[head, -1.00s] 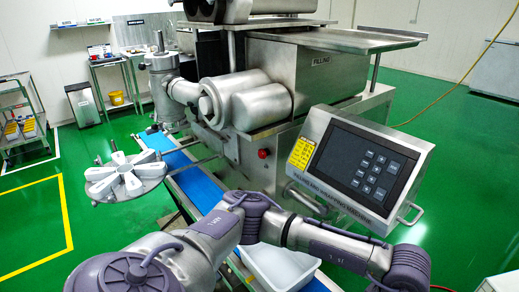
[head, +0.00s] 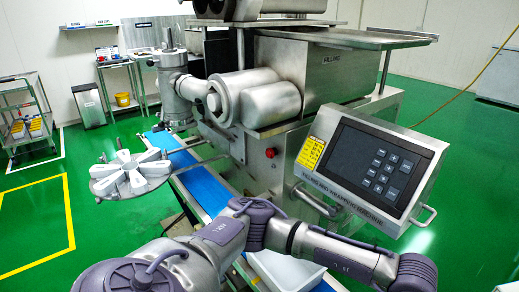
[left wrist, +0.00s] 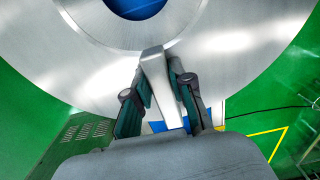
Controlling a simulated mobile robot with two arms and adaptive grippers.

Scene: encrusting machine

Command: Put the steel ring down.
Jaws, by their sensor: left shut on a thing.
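The steel ring (left wrist: 85,35) fills much of the left wrist view as a broad, shiny flat band. Blue shows through its round central hole at the top edge. A pale grey bar (left wrist: 158,80) overlaps the ring's near edge and looks like its tab, though the join is unclear. My left gripper (left wrist: 160,88) is shut on this bar, with a dark finger on each side. My right gripper is in neither current view.
The filling machine (head: 310,90) stands behind my arm, with its control panel (head: 372,168) at right. A blue conveyor (head: 205,190) runs below it. A disc with white wedges (head: 130,178) is at left. A white tray (head: 285,270) lies at bottom centre. Green floor is open at left.

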